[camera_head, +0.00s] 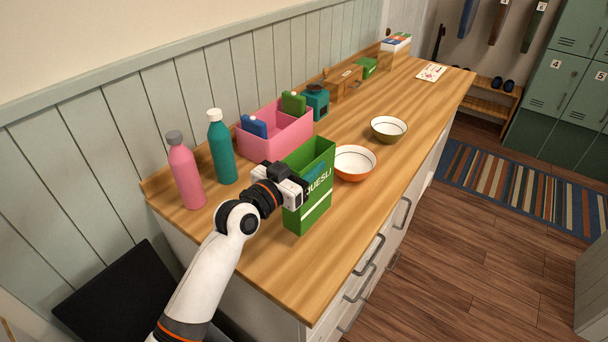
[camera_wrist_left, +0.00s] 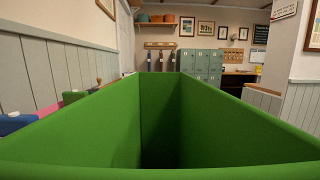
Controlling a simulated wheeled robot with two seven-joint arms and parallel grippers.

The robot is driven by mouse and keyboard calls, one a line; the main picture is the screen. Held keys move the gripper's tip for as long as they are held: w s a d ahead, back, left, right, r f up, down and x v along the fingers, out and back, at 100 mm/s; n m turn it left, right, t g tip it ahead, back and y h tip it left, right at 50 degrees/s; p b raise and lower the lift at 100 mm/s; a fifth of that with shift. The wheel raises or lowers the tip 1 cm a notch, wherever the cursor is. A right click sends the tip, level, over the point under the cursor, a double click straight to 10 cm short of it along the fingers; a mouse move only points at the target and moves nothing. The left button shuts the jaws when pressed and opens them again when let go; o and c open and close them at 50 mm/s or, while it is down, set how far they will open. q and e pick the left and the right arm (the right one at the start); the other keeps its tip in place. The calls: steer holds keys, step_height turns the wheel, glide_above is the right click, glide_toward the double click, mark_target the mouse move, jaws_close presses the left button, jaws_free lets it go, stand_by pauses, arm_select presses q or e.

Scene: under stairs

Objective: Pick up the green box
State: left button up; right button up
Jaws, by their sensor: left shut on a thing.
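The green box (camera_head: 308,209), lettered "UESLI" where it shows, stands upright near the front edge of the wooden counter in the head view. Its open top fills the lower part of the left wrist view (camera_wrist_left: 90,127), and its inside looks empty. My left gripper (camera_head: 301,182) is shut on the green box at its left side, with the fingers partly hidden against it. I cannot tell whether the box touches the counter or is slightly raised. My right gripper is in neither view.
A pink bin (camera_head: 272,143) with cartons stands behind the box. A white-orange bowl (camera_head: 353,163) is close at its right, an olive bowl (camera_head: 388,129) beyond. Teal (camera_head: 221,153) and pink (camera_head: 186,176) bottles stand at the left. The counter (camera_head: 294,267) in front is bare.

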arm_select(q)
steer(key=shift+r, duration=2.5)
